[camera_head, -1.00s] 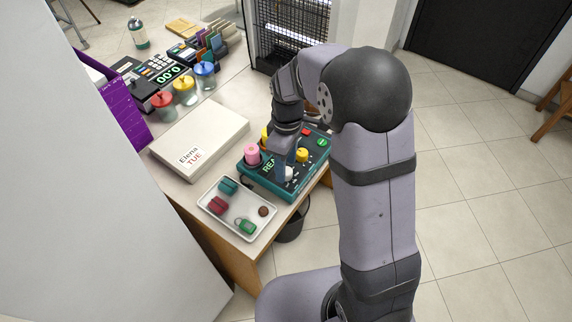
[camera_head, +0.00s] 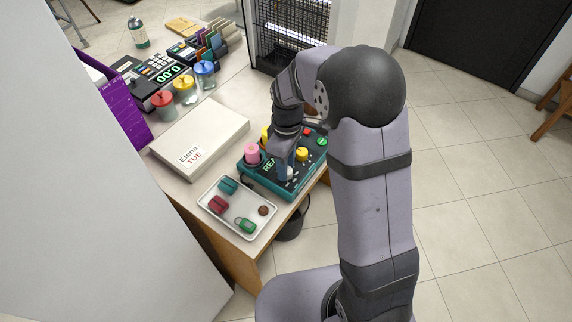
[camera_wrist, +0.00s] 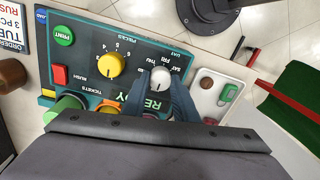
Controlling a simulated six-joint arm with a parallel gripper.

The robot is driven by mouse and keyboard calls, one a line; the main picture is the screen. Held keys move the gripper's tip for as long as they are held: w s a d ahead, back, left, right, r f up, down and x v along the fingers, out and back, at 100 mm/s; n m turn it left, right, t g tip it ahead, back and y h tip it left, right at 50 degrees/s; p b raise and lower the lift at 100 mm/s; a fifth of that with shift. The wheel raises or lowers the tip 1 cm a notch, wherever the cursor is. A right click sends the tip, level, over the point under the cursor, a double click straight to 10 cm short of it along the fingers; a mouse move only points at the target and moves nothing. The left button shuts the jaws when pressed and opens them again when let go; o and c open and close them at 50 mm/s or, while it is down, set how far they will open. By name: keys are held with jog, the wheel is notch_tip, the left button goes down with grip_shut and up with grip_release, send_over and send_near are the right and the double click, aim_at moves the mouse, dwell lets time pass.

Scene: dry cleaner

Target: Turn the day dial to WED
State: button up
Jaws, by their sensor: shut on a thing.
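The teal control box (camera_head: 262,178) stands at the desk's front right corner. Its white day dial (camera_wrist: 160,76) shows in the wrist view between my fingers, with SAT, FRI and THU lettering around its upper side. Other day labels are hidden by my fingers, and I cannot tell which day its mark points to. My gripper (camera_wrist: 161,88) is shut on the white dial, one finger on each side. In the head view my gripper (camera_head: 286,168) comes down on the box from above and mostly hides the dial.
A white tray (camera_head: 226,224) with small items sits at the front. A white box (camera_head: 215,131) reading "Elena TUE" lies behind left.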

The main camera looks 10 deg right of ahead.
jog(key=shift+r, duration=0.1)
jog(key=m+p, duration=0.1)
jog(key=m, duration=0.3)
jog(key=m+p, duration=0.2)
jog(key=m, duration=0.2)
jog(key=m+p, duration=0.1)
jog(key=m, duration=0.4)
jog(key=shift+m+t+p, duration=0.3)
jog(key=shift+m+p, duration=0.35)
jog(key=shift+m, duration=1.65)
jog(key=shift+d, duration=0.1)
jog(key=o, duration=1.1)
jog(key=shift+c, duration=0.2)
